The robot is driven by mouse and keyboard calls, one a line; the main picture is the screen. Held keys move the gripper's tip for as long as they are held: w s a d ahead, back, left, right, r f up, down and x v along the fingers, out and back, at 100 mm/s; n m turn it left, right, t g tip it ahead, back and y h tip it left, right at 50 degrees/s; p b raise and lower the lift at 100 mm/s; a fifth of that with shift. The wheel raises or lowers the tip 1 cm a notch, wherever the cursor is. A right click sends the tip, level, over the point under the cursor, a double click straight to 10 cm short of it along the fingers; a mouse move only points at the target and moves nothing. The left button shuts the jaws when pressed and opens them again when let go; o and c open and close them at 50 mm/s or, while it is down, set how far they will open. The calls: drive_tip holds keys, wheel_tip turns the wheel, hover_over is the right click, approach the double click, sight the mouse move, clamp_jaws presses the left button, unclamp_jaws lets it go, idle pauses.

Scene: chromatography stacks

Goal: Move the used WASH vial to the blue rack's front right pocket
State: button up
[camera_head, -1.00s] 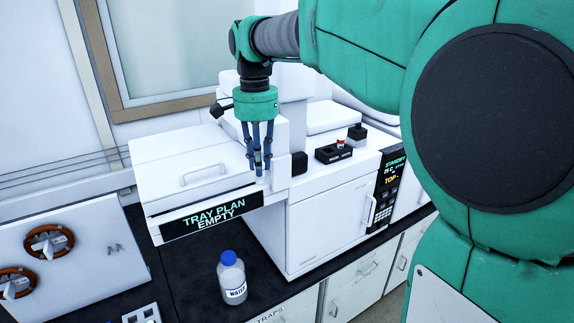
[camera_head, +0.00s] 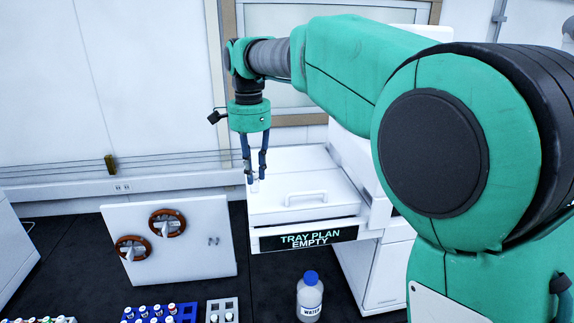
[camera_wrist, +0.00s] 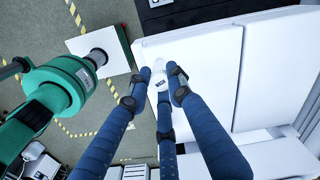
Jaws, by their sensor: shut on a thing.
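My gripper (camera_head: 257,178) is shut on a small pale vial (camera_head: 254,187) and holds it above the left part of the white tray unit. In the wrist view the vial (camera_wrist: 161,83) sits between the blue fingertips (camera_wrist: 161,88); its dark label print is too small to read surely. The blue rack (camera_head: 185,317) is at the bottom edge of the head view, left of my gripper and well below it.
A grey rack (camera_head: 222,304) stands right of the blue rack. A blue-capped water bottle (camera_head: 310,297) stands before the tray unit (camera_head: 305,206), whose sign reads "TRAY PLAN EMPTY". A white panel with two brown-rimmed knobs (camera_head: 170,250) stands behind the racks. More vials show at bottom left.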

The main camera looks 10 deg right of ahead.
drive_tip(key=w+a+f+m+b, duration=0.1)
drive_tip(key=w+a+f+m, duration=0.15)
drive_tip(key=a+f, duration=0.65)
drive_tip(key=w+a+f+m+b, duration=0.1)
drive_tip(key=w+a+f+m, duration=0.15)
drive_tip(key=a+f, duration=0.65)
drive_tip(key=s+a+f+m, duration=0.1)
drive_tip(key=a+f, duration=0.2)
drive_tip(key=f, duration=0.8)
drive_tip(key=s+a+f+m+b, duration=0.1)
drive_tip(key=a+f, duration=0.3)
drive_tip(key=f, duration=0.7)
drive_tip(key=s+a+f+m+b, duration=0.1)
drive_tip(key=s+a+f+m, duration=0.1)
drive_tip(key=f, duration=1)
drive_tip(key=shift+a+m, duration=0.5)
drive_tip(key=shift+a, duration=0.75)
drive_tip(key=shift+f+b, duration=0.1)
drive_tip(key=shift+b, duration=0.2)
drive_tip(key=shift+f+b, duration=0.95)
drive_tip(key=shift+f, duration=0.95)
drive_tip(key=shift+f, duration=1.65)
drive_tip(key=o, duration=1.3)
